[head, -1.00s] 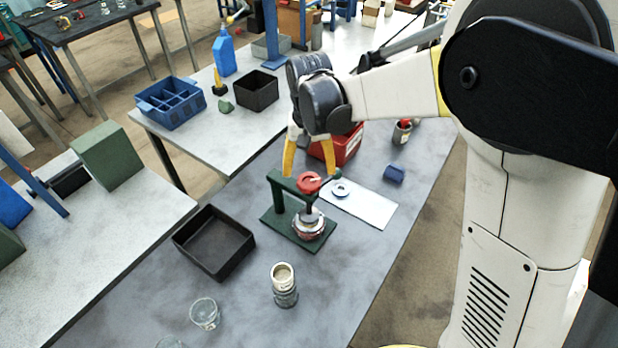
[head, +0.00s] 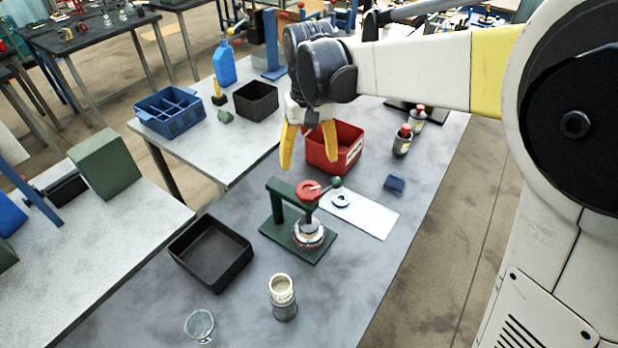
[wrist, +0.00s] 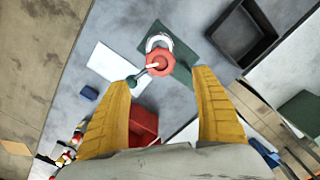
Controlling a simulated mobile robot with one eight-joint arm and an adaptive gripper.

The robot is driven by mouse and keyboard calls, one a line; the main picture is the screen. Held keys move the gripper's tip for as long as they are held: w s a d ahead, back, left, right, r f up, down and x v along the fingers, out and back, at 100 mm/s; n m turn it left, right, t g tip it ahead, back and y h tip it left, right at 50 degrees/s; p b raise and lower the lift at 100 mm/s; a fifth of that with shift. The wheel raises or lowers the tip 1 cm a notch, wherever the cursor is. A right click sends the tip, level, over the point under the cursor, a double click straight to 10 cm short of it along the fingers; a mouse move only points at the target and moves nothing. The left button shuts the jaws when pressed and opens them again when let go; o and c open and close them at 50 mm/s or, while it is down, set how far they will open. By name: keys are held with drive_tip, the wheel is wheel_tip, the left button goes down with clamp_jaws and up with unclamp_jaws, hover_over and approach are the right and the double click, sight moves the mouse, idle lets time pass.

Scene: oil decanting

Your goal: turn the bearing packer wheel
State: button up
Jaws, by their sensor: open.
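The bearing packer has a dark green frame (head: 278,210) standing on the grey bench. Its red wheel (head: 309,190) sits on top, with a handle ending in a dark green knob (head: 337,182) that points to the right in the head view. A silver bearing part (head: 309,232) sits below the wheel on the base. My gripper (head: 310,163) has yellow fingers, open and empty, above and behind the wheel. In the wrist view the red wheel (wrist: 160,63) and green knob (wrist: 131,80) lie ahead of the spread fingers (wrist: 160,92), apart from them.
A white sheet (head: 368,214) with a small ring lies right of the packer. A red bin (head: 320,158) is behind it, a black tray (head: 210,252) to the left. A can (head: 283,298) and a glass jar (head: 199,325) stand in front. Two bottles (head: 402,140) stand at back right.

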sight(309, 189)
wheel_tip(309, 189, down, 11)
drive_tip(key=shift+r+b, duration=0.2)
drive_tip(key=shift+b, duration=0.75)
drive_tip(key=c, duration=1.2)
